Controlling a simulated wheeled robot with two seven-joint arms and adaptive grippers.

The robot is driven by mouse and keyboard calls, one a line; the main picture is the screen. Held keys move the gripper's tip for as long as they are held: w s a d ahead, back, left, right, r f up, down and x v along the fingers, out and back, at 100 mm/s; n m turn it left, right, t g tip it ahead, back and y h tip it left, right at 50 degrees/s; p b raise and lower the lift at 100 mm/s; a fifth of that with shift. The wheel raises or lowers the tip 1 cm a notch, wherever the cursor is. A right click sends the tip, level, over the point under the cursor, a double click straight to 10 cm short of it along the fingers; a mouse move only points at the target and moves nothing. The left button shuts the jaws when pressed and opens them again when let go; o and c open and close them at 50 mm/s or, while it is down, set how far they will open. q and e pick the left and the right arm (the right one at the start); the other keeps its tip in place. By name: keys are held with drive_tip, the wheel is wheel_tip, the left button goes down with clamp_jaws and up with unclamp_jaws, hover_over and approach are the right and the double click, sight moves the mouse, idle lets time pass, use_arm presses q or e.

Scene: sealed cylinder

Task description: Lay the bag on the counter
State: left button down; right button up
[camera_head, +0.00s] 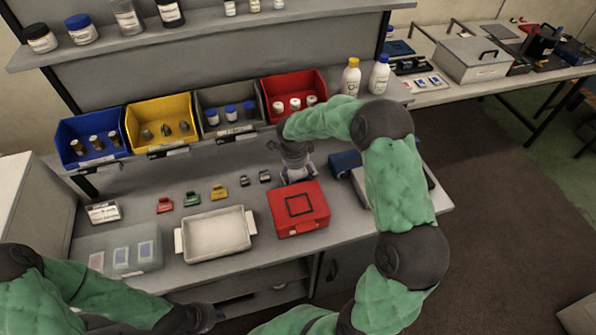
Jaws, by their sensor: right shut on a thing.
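The counter (342,222) is a grey work surface below a shelf with coloured bins. My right gripper (296,168) points down over the back of the counter, behind the red case. It is shut on a small pale thing, which may be the bag (299,177). The gripper and arm hide much of it, and I cannot tell whether it touches the counter. My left gripper (205,318) is low in the picture, in front of the counter's front edge, apart from the objects. It is dark and small, so its fingers are unclear.
A red case (299,208) lies just in front of my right gripper. A white tray (179,241) is left of it, with several small coloured clips behind. A blue item (344,161) is to the right. Bins (290,92) line the back.

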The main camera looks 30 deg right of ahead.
sight(295, 175)
drive_tip(key=o, duration=1.2)
drive_tip(key=shift+c, duration=0.2)
drive_tip(key=shift+r, duration=0.1)
wheel_tip(295, 175, up, 12)
drive_tip(key=a+p, duration=0.1)
drive_tip(key=p, duration=0.1)
drive_tip(key=shift+s+a, duration=0.4)
drive_tip(key=shift+s, duration=0.05)
